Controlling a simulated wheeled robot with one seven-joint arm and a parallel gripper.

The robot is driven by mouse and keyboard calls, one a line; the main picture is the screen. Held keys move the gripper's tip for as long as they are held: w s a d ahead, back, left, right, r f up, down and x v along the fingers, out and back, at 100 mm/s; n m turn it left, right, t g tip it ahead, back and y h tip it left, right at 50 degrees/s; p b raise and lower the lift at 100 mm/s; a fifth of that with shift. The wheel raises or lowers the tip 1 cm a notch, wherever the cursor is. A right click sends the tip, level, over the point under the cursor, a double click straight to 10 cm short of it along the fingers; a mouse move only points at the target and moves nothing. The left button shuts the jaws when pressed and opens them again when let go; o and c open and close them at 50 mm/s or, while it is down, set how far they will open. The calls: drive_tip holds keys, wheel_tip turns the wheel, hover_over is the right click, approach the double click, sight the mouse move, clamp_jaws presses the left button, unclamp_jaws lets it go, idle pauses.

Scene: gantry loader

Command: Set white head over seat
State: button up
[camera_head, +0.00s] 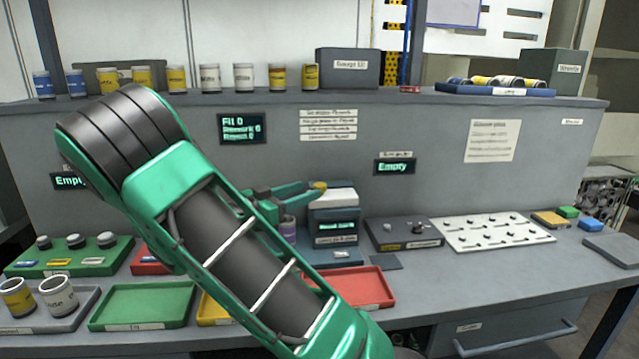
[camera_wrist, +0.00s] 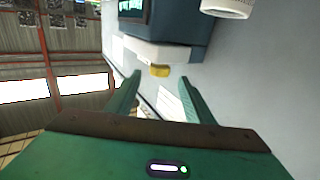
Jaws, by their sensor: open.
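The white head (camera_head: 335,198) is a white block on top of a dark machine with a lit display, at the middle of the bench. It also shows in the wrist view (camera_wrist: 165,52), with a yellow knob (camera_wrist: 160,71) on its near side. My gripper (camera_head: 305,191) is open beside the head. In the wrist view its green fingers (camera_wrist: 160,77) stand apart either side of the knob's line, with the knob at or just past the tips. Contact cannot be told. A purple-banded can (camera_head: 288,228) stands below my gripper, partly hidden. The seat is not clearly visible.
My arm crosses the view and hides part of the bench. A green tray (camera_head: 142,306), a red tray (camera_head: 362,288) and a grey tray with two cans (camera_head: 82,318) lie in front. A white pegged board (camera_head: 490,232) lies right. Cans line the shelf above.

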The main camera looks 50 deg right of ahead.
sight(325, 184)
drive_tip(key=d, duration=1)
drive_tip(key=shift+s+d, duration=0.15)
drive_tip(key=shift+s, duration=0.15)
clamp_jaws()
